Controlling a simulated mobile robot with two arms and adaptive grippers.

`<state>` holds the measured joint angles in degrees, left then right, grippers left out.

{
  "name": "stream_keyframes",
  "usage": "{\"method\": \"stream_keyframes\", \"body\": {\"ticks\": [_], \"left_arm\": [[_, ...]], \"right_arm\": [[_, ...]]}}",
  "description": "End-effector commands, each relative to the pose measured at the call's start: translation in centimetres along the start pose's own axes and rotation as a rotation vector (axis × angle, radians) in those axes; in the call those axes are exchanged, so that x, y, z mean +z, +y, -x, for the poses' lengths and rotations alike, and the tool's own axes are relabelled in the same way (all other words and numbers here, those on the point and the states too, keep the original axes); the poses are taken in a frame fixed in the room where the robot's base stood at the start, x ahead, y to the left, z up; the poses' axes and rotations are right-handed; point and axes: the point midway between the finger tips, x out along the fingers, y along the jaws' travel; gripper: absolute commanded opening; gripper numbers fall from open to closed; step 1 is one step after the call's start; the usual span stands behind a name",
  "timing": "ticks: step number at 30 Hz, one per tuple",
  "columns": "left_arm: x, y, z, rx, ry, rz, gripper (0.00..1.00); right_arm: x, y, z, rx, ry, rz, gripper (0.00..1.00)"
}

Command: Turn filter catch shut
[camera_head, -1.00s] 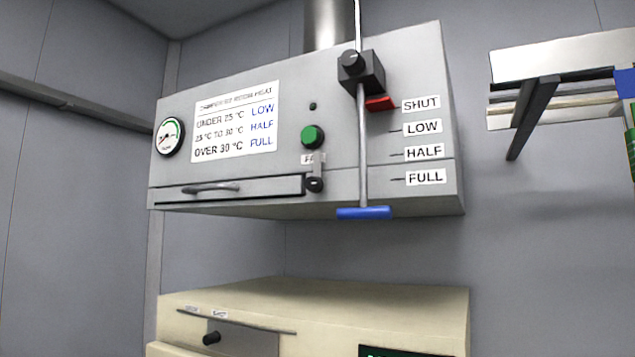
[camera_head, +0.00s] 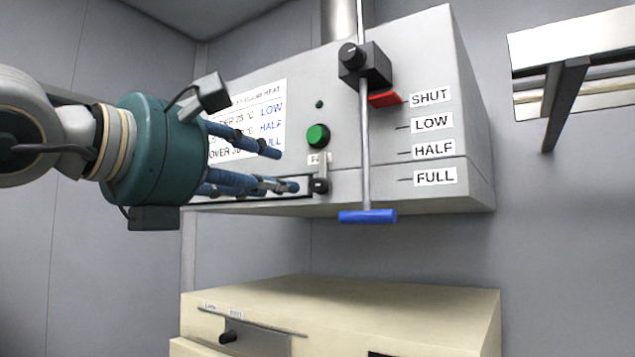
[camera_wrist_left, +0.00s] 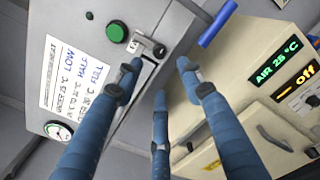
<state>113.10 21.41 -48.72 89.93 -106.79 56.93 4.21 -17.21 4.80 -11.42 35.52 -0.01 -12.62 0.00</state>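The filter catch (camera_head: 321,184) is a small grey bar with a dark round knob at its lower end, at the right end of the filter drawer's slot on the grey hood. The bar stands upright in the head view. The catch also shows in the left wrist view (camera_wrist_left: 159,51), just beyond the fingertips. My left gripper (camera_head: 284,170) has blue fingers, spread open and empty, left of the catch. In the left wrist view the fingers (camera_wrist_left: 158,76) are apart with nothing between them. The drawer handle is hidden behind my gripper. My right gripper is not in view.
A green button (camera_head: 317,136) sits above the catch. A vertical rod with a blue handle (camera_head: 368,216) hangs to its right, beside a red pointer (camera_head: 385,99) near SHUT. A cream cabinet (camera_head: 350,305) stands below, with a gap under the hood (camera_head: 470,110).

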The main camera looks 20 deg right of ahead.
Motion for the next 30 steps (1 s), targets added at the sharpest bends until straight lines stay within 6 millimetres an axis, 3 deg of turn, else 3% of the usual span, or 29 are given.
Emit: {"method": "stream_keyframes", "body": {"ticks": [15,21,30], "left_arm": [[0.3,0.0,-8.8,-0.007,0.000,0.006,0.39],[0.1,-0.1,-10.3,-0.005,-0.002,0.005,0.39],[0.0,-0.1,-10.4,-0.005,-0.002,0.005,0.37]], "right_arm": [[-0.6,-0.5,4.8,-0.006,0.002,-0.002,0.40],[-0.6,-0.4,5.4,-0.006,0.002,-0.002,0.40],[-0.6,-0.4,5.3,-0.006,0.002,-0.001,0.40]]}}
